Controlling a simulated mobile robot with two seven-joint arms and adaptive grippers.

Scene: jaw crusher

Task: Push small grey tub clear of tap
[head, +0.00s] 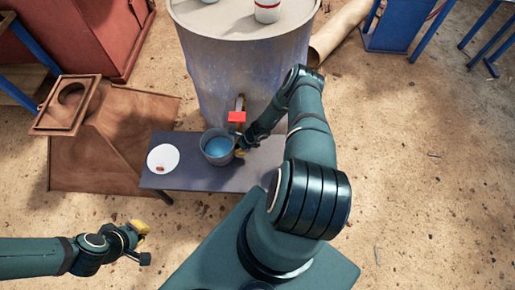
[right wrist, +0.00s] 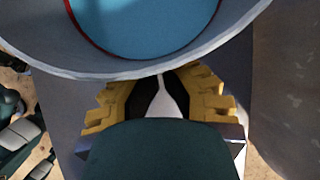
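The small grey tub (head: 217,147), holding blue liquid, stands upright on a low dark bench (head: 205,180). The brass tap (head: 239,102) with a red handle (head: 237,117) sticks out from the large barrel, just behind and right of the tub. My right gripper (head: 242,148) is low at the tub's right side, touching or very close to it. In the right wrist view the tub's rim (right wrist: 150,68) crosses over the finger ends; the fingers (right wrist: 160,82) converge and look shut, with nothing seen between them. My left gripper (head: 143,243) is open and empty, away from the bench.
A white round dish (head: 163,158) with a small red mark sits left of the tub. The large grey barrel (head: 245,60) stands behind the bench. A brown metal plate structure (head: 120,150) lies at left.

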